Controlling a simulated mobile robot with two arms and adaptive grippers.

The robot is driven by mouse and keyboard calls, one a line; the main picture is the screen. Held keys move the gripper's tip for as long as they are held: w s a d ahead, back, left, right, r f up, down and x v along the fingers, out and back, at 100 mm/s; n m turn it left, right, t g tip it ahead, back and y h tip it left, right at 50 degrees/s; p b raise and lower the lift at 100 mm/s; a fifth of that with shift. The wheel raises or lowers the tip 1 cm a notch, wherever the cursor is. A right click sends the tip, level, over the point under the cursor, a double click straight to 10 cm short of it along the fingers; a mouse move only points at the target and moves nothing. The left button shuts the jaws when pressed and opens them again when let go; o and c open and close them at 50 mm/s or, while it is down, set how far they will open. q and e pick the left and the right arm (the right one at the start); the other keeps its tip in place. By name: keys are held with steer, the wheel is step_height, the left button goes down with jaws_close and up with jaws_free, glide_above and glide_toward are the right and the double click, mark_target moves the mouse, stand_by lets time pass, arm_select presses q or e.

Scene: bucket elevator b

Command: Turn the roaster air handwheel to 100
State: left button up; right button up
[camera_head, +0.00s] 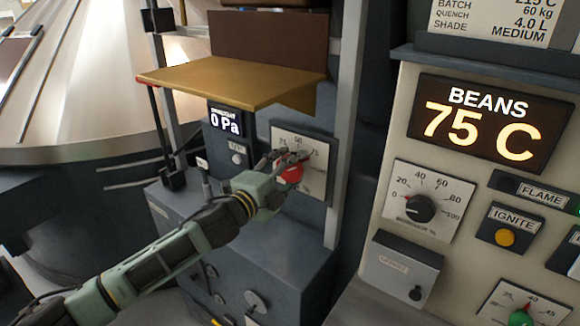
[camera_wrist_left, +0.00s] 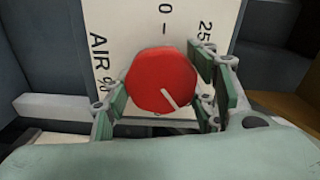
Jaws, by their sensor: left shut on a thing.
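The red handwheel (camera_head: 290,174) sits on a white dial plate (camera_head: 314,181) on the dark cabinet, below and right of the tan shelf. My left gripper (camera_head: 288,158) reaches it from the lower left and is shut on it. In the left wrist view the red handwheel (camera_wrist_left: 162,80) lies between the gripper fingers (camera_wrist_left: 160,95). Its white pointer line slants to the lower right, away from the 0 and 25 marks at the top. The plate (camera_wrist_left: 120,30) reads AIR %. The fingers hide much of the scale's other end. My right gripper is out of view.
A tan shelf (camera_head: 240,80) juts out above the arm, with a 0 Pa display (camera_head: 226,121) under it. A grey upright post (camera_head: 345,120) stands right of the dial. Further right is a panel with a BEANS 75 C display (camera_head: 490,122) and a black knob (camera_head: 420,208).

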arm_select(q)
steer(key=m, duration=0.3)
steer(key=m+p, duration=0.1)
steer(key=shift+f, duration=0.25)
steer(key=shift+f+m+p, duration=0.15)
steer(key=shift+m+p, duration=0.3)
steer(key=shift+m, duration=1.25)
steer(key=o, duration=1.1)
steer(key=shift+o, duration=0.2)
steer(key=shift+r, duration=0.2)
steer(key=v, duration=1.2)
steer(key=shift+f, duration=0.1)
